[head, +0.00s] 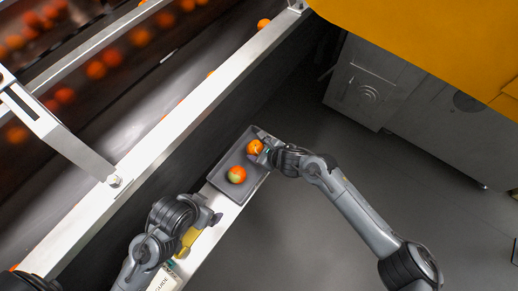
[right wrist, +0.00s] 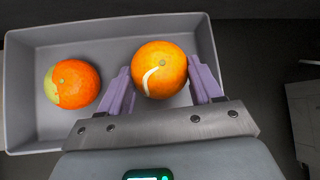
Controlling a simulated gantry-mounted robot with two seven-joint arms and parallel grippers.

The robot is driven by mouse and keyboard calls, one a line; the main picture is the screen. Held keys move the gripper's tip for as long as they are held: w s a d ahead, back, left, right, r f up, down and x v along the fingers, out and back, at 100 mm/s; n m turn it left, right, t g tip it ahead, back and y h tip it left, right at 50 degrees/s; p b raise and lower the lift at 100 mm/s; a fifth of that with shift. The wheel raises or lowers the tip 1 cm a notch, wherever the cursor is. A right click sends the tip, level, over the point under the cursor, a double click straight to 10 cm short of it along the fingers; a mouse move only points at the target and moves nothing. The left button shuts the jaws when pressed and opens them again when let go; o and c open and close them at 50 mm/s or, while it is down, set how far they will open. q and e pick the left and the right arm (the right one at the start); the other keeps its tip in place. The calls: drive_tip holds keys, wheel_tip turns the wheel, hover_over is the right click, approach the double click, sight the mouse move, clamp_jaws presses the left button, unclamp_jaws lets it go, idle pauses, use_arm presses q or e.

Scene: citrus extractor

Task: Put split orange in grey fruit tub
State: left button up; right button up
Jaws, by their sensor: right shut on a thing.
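The grey fruit tub (head: 216,173) sits on a pale ledge beside the conveyor; its rim also shows in the right wrist view (right wrist: 100,27). The split orange (right wrist: 159,69), with a pale curved split down its skin, is between the purple fingers of my right gripper (right wrist: 160,88). The gripper is shut on it, over the right part of the tub. In the head view the split orange (head: 254,146) is at the tub's upper end. I cannot tell whether it touches the floor of the tub. My left gripper (head: 212,222) is near the ledge below the tub; its fingers are unclear.
Another orange with a yellow-green patch (right wrist: 72,84) lies in the tub's left part. It shows in the head view too (head: 236,174). A conveyor with several oranges (head: 96,70) runs along the upper left. A yellow object (head: 188,240) is beside my left gripper. Grey floor is open at the right.

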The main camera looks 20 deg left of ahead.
use_arm(q)
drive_tip(key=shift+d+f+b, duration=0.1)
drive_tip(key=shift+f+b, duration=0.2)
drive_tip(key=shift+f, duration=0.1)
use_arm(e)
drive_tip(key=shift+f, duration=0.4)
drive_tip(key=shift+f, duration=0.1)
use_arm(q)
drive_tip(key=shift+f+b, duration=0.35)
use_arm(e)
drive_tip(key=shift+f, duration=0.5)
drive_tip(key=o, duration=1.2)
use_arm(q)
drive_tip(key=shift+r, duration=0.1)
wheel_tip(320, 180, up, 6)
drive_tip(key=p, duration=0.6)
drive_tip(key=shift+r+p, duration=0.25)
drive_tip(key=shift+p, duration=0.1)
use_arm(e)
drive_tip(key=v, duration=1.1)
drive_tip(key=shift+a, duration=0.1)
